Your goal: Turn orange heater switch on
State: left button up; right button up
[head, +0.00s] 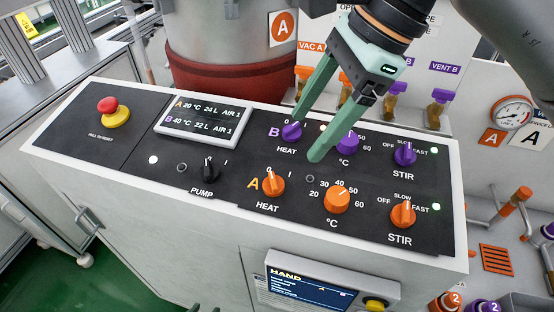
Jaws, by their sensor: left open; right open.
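The orange heater switch (273,186) is the knob marked A HEAT on the black panel, with a 0 above it and an I to its upper right. Its pointer seems to face up toward the 0, but is small. My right gripper (306,141) has green fingers and comes in from the upper right. It is open and empty, above and to the right of the orange switch. Its left finger ends by the purple heat switch (291,132), and I cannot tell whether they touch. Its other fingertip is over bare panel. My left gripper is not in view.
Nearby are the black pump knob (209,169), the orange temperature knob (337,200), the orange stir knob (403,214), and purple knobs behind them. A red emergency button (108,105) is at far left, beside a small display (202,121). A red-banded vessel (228,88) stands behind.

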aim_at(274, 179)
jog(key=p+x, duration=0.1)
jog(key=x, duration=1)
jog(key=shift+s+f, duration=0.1)
jog(key=shift+f, duration=0.05)
grip_shut()
